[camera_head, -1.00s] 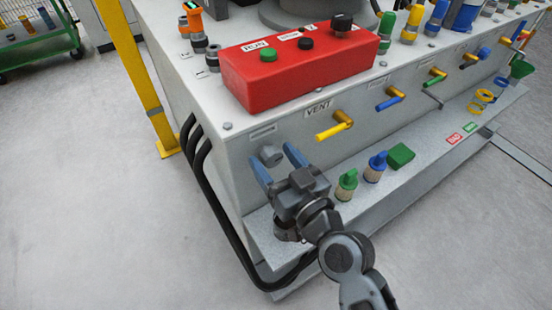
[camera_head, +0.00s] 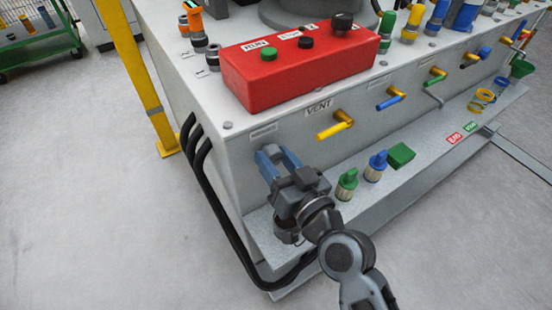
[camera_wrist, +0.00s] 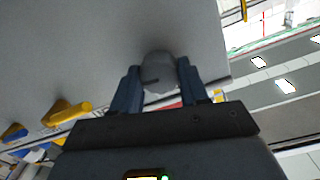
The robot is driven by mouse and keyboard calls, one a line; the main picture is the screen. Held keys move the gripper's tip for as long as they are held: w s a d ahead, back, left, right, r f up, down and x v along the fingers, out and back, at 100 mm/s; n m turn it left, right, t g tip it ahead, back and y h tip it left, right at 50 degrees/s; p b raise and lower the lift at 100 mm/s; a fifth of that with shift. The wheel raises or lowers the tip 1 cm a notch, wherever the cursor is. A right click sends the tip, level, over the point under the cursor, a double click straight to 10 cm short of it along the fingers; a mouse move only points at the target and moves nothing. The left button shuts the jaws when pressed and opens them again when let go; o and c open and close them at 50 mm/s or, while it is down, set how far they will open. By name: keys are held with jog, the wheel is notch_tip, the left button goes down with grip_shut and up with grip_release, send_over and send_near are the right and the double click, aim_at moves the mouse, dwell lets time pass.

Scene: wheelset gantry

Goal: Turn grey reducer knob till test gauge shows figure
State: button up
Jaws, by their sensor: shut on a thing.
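The grey reducer knob (camera_wrist: 158,70) sits on the grey front face of the gantry box, between my two blue fingers in the wrist view. My gripper (camera_wrist: 157,88) is shut on it, one finger on each side. In the head view my gripper (camera_head: 272,158) reaches the front panel below a blank label plate, and its fingers hide the knob there. A dark mark shows on the knob's lower rim. I cannot make out the test gauge in either view.
To the right, a yellow VENT lever (camera_head: 335,131) and a blue lever (camera_head: 390,103) stick out of the panel. Below, a ledge (camera_head: 300,236) carries green (camera_head: 347,184) and blue (camera_head: 376,166) plugs. A red control box (camera_head: 300,65) stands on top. Black hoses hang at the left corner.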

jog(key=shift+m, duration=1)
jog(key=o, duration=1)
jog(key=shift+o, duration=0.2)
jog(key=shift+d, duration=0.1)
jog(key=b+v, duration=0.1)
jog(key=v, duration=0.6)
jog(key=shift+s, duration=0.35)
jog(key=shift+d+f, duration=0.1)
jog(key=shift+d, duration=0.15)
